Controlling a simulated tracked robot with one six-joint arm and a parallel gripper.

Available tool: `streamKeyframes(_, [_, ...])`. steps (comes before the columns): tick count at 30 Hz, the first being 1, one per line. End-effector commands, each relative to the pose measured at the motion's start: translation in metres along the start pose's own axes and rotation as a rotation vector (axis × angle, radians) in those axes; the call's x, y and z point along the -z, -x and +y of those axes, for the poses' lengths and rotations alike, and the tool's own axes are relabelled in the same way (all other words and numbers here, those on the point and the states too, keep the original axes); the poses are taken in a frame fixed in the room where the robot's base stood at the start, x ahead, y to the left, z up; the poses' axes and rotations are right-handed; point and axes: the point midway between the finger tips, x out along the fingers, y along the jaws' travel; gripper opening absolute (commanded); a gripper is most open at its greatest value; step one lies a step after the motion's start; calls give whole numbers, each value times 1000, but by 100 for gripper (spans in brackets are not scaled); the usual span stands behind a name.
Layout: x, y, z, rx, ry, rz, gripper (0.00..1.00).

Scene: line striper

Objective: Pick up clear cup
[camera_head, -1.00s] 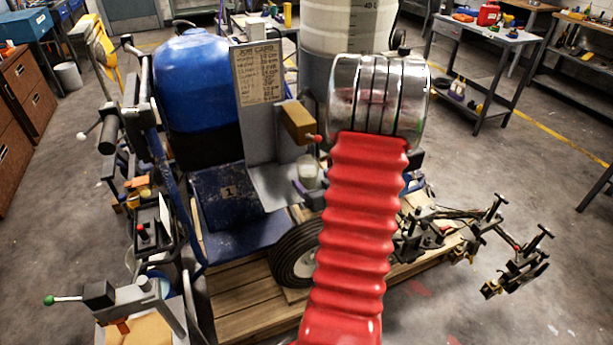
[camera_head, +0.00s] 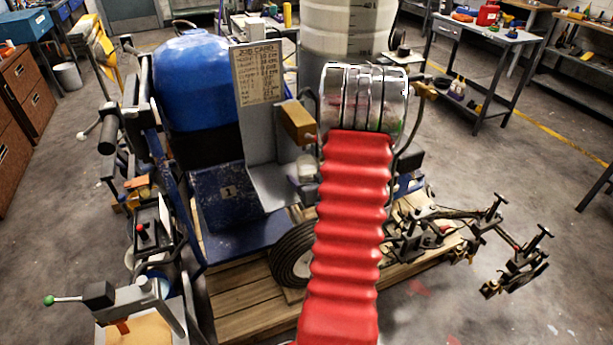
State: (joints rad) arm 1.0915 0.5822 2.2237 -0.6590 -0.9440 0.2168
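A small clear cup (camera_head: 307,168), whitish and see-through, shows beside the lower part of the grey upright panel, left of my arm. It appears upright, and its lower part and support are hard to make out. My arm, with red ribbed bellows and a chrome banded cuff, reaches up across the middle of the view. My gripper is hidden, so its fingers and its distance from the cup cannot be seen.
The striper carries a blue tank (camera_head: 195,80), a blue step (camera_head: 225,195) and a job card (camera_head: 259,74) on the panel. A yellow-brown block (camera_head: 297,122) sticks out just above the cup. A black tyre (camera_head: 292,255) stands below on a wooden pallet (camera_head: 240,300).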

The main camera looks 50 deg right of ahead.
Motion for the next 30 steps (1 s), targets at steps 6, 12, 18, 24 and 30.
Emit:
streamKeyframes(6, [0,0,0,0,0,0,73])
streamKeyframes(12, [0,0,0,0,0,0,60])
streamKeyframes(18, [0,0,0,0,0,0,46])
streamKeyframes(24, [0,0,0,0,0,0,32])
streamKeyframes(30, [1,0,0,0,1,2,17])
